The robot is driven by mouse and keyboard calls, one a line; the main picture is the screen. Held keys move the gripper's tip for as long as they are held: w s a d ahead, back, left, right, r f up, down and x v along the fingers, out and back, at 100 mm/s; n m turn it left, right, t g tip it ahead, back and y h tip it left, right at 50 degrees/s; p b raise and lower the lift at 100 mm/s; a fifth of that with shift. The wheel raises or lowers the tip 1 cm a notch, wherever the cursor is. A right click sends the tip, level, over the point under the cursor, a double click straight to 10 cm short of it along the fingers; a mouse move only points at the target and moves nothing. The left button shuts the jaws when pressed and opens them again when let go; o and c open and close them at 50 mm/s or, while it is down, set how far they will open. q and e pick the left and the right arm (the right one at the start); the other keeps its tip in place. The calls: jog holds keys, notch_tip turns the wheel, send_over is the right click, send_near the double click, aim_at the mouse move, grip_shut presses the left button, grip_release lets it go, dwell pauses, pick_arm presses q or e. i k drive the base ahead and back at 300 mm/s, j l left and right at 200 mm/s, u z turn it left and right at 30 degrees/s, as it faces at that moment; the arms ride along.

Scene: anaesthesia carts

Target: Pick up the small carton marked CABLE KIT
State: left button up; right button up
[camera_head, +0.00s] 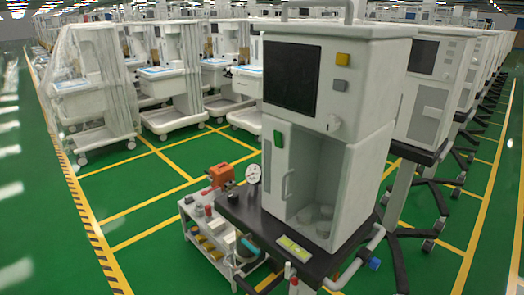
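I cannot make out any carton with readable CABLE KIT lettering; print is too small to read at this distance. A small white trolley (190,236) left of the nearest cart holds several small items, among them yellow pieces (207,246) and an orange box-like item (221,175) at its back edge. A flat yellow-green labelled piece (293,248) lies on the front of the cart's black shelf; I cannot tell whether it is a carton. Neither of my grippers shows in the head view.
A tall white anaesthesia cart (390,75) with a dark screen stands close, right of centre. A round gauge (253,174) and hoses sit at its left side. Rows of carts, some plastic-wrapped (90,85), stand behind. Green floor (60,235) with yellow lines is free at the left.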

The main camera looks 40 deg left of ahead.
aim_at(218, 225)
jog(key=k+j, duration=0.65)
jog(key=j, duration=0.15)
jog(key=j+u, duration=0.15)
jog(key=j, duration=1.8)
jog(key=k, duration=0.05)
